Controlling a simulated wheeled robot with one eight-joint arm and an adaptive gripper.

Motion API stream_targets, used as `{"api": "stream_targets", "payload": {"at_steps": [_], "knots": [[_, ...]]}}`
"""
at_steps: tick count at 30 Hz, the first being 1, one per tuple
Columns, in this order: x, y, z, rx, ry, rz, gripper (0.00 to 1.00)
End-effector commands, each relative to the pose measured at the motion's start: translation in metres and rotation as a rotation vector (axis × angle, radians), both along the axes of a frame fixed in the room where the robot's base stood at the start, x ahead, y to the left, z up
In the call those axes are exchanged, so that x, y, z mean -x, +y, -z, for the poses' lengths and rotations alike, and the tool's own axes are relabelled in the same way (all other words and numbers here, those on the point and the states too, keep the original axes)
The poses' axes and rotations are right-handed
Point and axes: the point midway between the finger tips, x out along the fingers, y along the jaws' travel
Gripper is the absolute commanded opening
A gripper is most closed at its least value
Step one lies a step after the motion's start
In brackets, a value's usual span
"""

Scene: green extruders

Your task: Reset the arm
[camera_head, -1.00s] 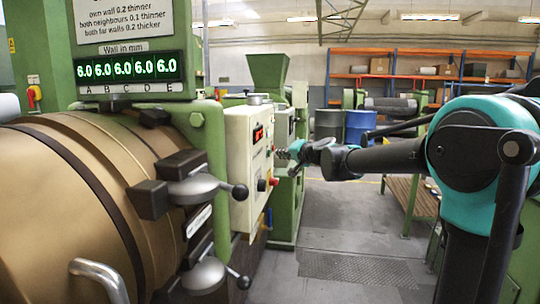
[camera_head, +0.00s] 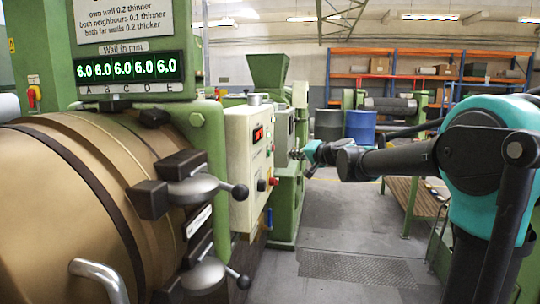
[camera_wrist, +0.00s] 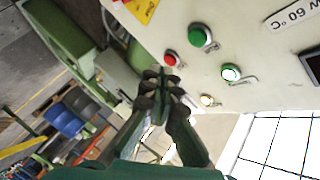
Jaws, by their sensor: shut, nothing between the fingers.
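My gripper (camera_head: 297,154) is at the end of my arm, just right of the cream control box in the head view. In the wrist view my gripper (camera_wrist: 161,82) has its dark fingers together and empty. They point toward the cream panel (camera_wrist: 262,98), and a red button (camera_wrist: 170,59) lies just beyond the tips. I cannot tell the exact gap, but no contact shows.
The green extruder's brown barrel (camera_head: 70,210) and its black-knobbed clamp handles (camera_head: 195,190) fill the left. The display (camera_head: 125,70) reads 6.0 in all columns. Blue drums (camera_head: 360,127) and a slatted bench (camera_head: 412,195) stand at the right. The grey floor (camera_head: 345,225) between is clear.

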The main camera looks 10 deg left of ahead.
Motion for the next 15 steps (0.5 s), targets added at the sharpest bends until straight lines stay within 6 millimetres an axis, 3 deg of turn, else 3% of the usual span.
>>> {"api": "stream_targets", "payload": {"at_steps": [15], "knots": [[0.0034, -0.0018, 0.0040, 0.010, 0.002, -0.003, 0.00]]}}
